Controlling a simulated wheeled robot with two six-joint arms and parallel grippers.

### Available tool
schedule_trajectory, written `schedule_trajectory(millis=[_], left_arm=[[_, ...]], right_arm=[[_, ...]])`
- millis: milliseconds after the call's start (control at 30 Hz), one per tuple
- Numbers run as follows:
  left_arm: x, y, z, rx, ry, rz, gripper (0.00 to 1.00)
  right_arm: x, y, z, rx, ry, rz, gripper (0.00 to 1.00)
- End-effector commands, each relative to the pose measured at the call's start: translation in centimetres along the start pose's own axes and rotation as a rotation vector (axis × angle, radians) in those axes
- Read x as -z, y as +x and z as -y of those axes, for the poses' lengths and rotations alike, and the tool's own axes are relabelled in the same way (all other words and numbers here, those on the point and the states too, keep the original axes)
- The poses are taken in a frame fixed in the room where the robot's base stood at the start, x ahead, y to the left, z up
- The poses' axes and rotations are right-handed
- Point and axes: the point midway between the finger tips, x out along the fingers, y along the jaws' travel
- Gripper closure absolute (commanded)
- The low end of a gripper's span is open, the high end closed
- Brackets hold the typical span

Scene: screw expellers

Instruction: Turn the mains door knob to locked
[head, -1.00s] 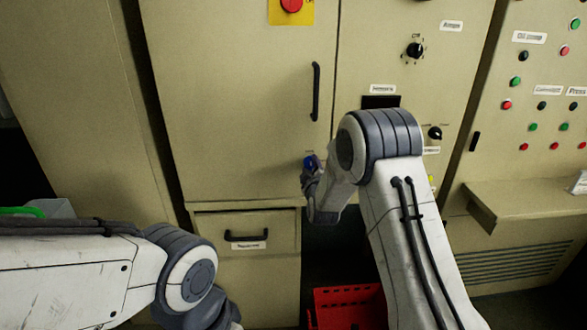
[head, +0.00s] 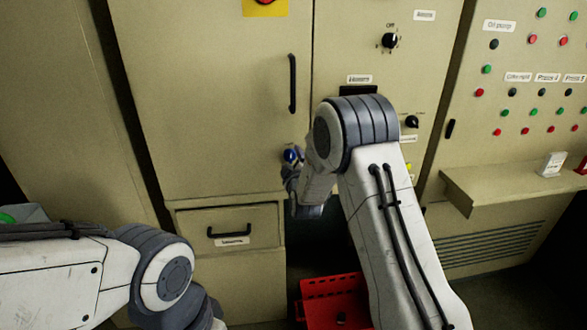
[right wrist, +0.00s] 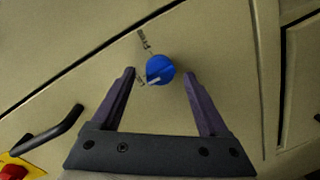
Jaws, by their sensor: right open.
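The mains door knob is a round blue knob with a pale pointer line; in the right wrist view the knob (right wrist: 160,70) lies between and just beyond the fingertips. It also shows in the head view as a blue spot (head: 291,154) on the tall beige cabinet door (head: 210,110), low near its right edge. A small label (right wrist: 144,40) sits beside it. My right gripper (right wrist: 158,75) is open, with one finger on each side of the knob and gaps on both sides. In the head view my right arm partly hides it. My left arm is at lower left; its gripper is out of frame.
The door has a black handle (head: 292,84) above the knob. A drawer (head: 228,225) is below left, and a red crate (head: 335,302) stands on the floor below. A control panel with buttons and a ledge (head: 510,180) is to the right.

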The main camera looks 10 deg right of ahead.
Motion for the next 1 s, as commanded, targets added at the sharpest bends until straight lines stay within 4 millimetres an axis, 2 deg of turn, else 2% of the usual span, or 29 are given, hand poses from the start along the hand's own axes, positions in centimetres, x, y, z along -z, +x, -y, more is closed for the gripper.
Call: schedule_trajectory(millis=[300,500,633,1000], left_arm=[[-0.1,1.2,0.1,0.000,0.000,0.000,1.00],[-0.1,1.6,0.1,0.000,0.000,0.000,1.00],[-0.1,1.6,0.1,0.000,0.000,0.000,1.00],[-0.1,1.4,0.1,0.000,0.000,0.000,1.00]], right_arm=[[-0.1,-6.0,0.2,0.002,0.000,0.001,0.22],[-0.1,-8.8,0.1,0.002,-0.001,0.001,0.22],[-0.1,-9.4,0.1,0.002,-0.001,0.001,0.22],[0.4,-9.7,0.2,0.020,0.012,0.000,0.22]])
